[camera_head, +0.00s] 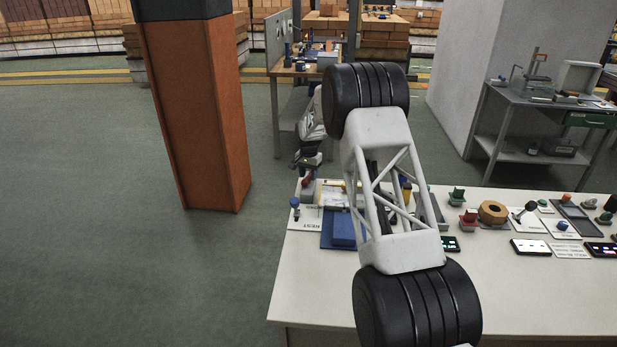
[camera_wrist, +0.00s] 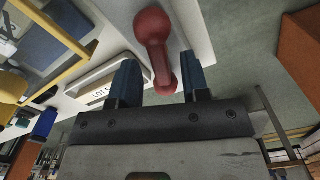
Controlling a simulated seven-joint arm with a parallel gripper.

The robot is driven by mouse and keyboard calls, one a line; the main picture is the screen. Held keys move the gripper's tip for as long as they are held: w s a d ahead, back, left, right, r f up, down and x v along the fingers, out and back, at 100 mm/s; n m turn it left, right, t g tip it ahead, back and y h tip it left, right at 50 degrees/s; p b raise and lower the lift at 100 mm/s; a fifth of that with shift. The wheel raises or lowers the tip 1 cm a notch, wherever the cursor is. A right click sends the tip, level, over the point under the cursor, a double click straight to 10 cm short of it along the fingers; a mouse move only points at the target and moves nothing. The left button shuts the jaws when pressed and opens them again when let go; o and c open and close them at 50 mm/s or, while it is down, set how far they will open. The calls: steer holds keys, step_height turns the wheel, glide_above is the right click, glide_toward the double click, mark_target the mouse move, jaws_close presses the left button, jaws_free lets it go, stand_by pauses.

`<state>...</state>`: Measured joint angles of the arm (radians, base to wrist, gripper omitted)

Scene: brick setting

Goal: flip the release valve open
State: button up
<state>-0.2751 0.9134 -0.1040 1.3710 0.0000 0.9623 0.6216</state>
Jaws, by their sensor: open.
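A red part (camera_wrist: 153,32) with a rounded knob and a narrower stem sits on a white plate (camera_wrist: 190,22) in the wrist view; it looks like the release valve's handle, though no label on it is readable. My gripper (camera_wrist: 162,84) is open, its two blue fingertips on either side of the stem's near end. I cannot tell whether either finger touches it. In the head view my gripper (camera_head: 308,160) is small and partly hidden by my arm, above the table's far left corner, with a red part (camera_head: 306,183) just below it.
A blue-knobbed control (camera_head: 295,204) stands at the table's left edge, near a blue block (camera_head: 343,228). A white labelled tray (camera_wrist: 108,82) and a yellow bar (camera_wrist: 62,62) lie left of the fingers. Several controls line the table's (camera_head: 540,300) right side; its front is clear.

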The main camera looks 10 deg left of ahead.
steer(key=shift+f, duration=0.6)
jaws_close()
steer(key=shift+n, duration=2.1)
jaws_free()
